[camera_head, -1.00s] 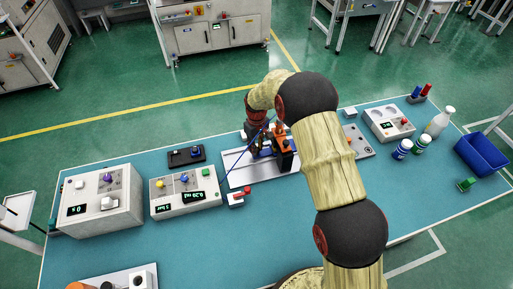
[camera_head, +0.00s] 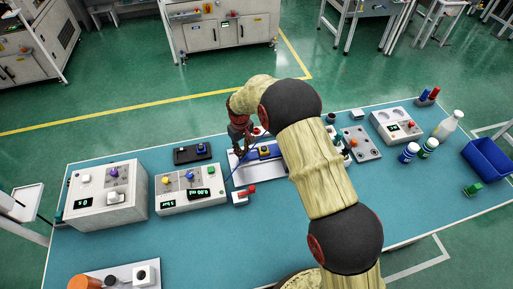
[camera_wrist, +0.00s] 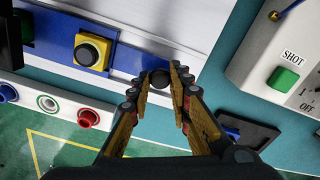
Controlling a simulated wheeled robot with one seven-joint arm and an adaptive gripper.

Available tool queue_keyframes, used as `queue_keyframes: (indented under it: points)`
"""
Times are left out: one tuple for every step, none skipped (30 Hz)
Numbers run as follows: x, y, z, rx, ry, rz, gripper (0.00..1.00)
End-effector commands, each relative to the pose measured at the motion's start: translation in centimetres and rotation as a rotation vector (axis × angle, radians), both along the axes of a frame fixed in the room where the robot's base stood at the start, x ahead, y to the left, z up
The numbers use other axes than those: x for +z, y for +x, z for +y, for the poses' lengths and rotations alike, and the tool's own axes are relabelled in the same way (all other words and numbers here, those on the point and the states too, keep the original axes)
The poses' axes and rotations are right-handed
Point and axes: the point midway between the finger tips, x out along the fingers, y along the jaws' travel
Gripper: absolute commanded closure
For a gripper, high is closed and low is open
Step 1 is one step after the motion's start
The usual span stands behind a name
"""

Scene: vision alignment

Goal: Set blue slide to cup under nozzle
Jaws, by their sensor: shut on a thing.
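In the wrist view, a blue slide bar (camera_wrist: 128,58) runs across a white plate (camera_wrist: 170,22). A yellow block with a dark round top (camera_wrist: 92,52) sits on it. My gripper (camera_wrist: 165,80) is shut on a dark round knob (camera_wrist: 160,78) at the bar, to the right of the yellow block. In the head view, the blue slide with the yellow block (camera_head: 264,152) lies on the white plate in the middle of the table. I cannot make out a cup or a nozzle clearly.
A white box with a green button marked SHOT (camera_wrist: 283,78) stands close to the right of my gripper. In the head view, white control boxes (camera_head: 190,200) stand left, and bottles (camera_head: 428,148) and a blue bin (camera_head: 488,158) right. The table's front middle (camera_head: 220,240) is clear.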

Motion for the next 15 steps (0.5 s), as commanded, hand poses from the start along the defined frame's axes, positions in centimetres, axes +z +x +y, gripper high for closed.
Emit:
queue_keyframes:
  points:
    - [0.1, -0.3, 1.1, 0.003, 0.0, -0.002, 1.0]
    - [0.1, -0.4, 1.5, 0.002, 0.001, -0.002, 1.0]
    - [0.1, -0.5, 2.0, 0.001, 0.001, -0.002, 1.0]
    - [0.1, -0.6, 2.3, 0.001, 0.001, -0.002, 1.0]
    - [0.1, -0.6, 2.5, 0.001, 0.001, -0.002, 1.0]
    - [0.1, -0.7, 2.6, 0.0, 0.001, -0.002, 1.0]
    - [0.1, -0.7, 2.7, -0.001, 0.001, -0.002, 1.0]
    - [0.1, -0.7, 2.8, -0.001, 0.001, -0.002, 1.0]
    - [0.1, -0.7, 2.8, -0.001, 0.001, -0.002, 1.0]
    - [0.1, -0.7, 2.8, -0.001, 0.002, -0.002, 1.0]
    - [0.1, -0.7, 2.8, -0.001, 0.003, -0.002, 1.0]
    - [0.1, -0.7, 2.8, -0.001, 0.003, -0.002, 1.0]
    - [0.1, -0.7, 2.8, -0.001, 0.003, -0.002, 1.0]
    - [0.1, -0.7, 2.8, -0.001, 0.003, -0.002, 1.0]
    - [0.1, -0.7, 2.8, -0.001, 0.003, -0.002, 0.8]
